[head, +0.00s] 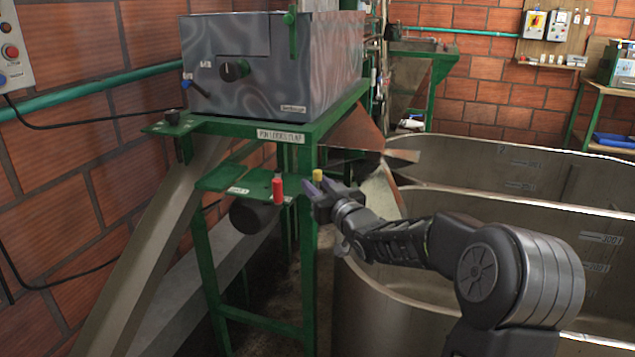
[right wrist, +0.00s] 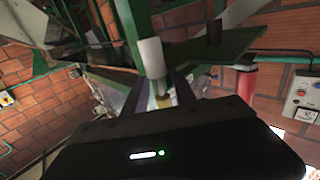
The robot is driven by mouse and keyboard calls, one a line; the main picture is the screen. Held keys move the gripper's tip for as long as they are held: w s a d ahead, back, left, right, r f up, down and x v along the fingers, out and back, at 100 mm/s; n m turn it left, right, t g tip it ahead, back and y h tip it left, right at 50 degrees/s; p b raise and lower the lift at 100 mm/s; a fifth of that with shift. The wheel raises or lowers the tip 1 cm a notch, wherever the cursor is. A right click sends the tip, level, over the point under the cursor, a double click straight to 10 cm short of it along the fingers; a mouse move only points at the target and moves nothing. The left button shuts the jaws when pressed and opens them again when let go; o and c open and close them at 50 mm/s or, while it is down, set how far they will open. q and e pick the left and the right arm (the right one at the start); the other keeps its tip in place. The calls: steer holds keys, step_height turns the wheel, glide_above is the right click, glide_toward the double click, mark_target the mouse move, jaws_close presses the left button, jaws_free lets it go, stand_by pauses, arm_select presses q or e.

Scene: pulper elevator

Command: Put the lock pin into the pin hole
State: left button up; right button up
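A yellow-topped piece (head: 318,175), probably the lock pin, shows just above and between the fingers of my right gripper (head: 320,188). In the right wrist view a yellow part (right wrist: 162,101) lies between the two fingers (right wrist: 163,88). A grey shaft and a wide white cylinder (right wrist: 152,56) are in line with it. I cannot tell whether the fingers touch it. A red upright cylinder (head: 278,189) stands at the edge of the green plate, left of my gripper; it also shows in the right wrist view (right wrist: 247,83). I cannot make out the pin hole. My left gripper is not in view.
The green frame (head: 200,262) carries a grey metal box (head: 275,70) above the green plate (head: 240,182). Large round metal tanks (head: 480,215) stand on the right, behind and beside my right arm. A slanted chute (head: 140,255) and brick wall are on the left.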

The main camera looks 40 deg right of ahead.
steer(key=shift+c, duration=0.2)
jaws_close()
stand_by(0.3)
stand_by(0.3)
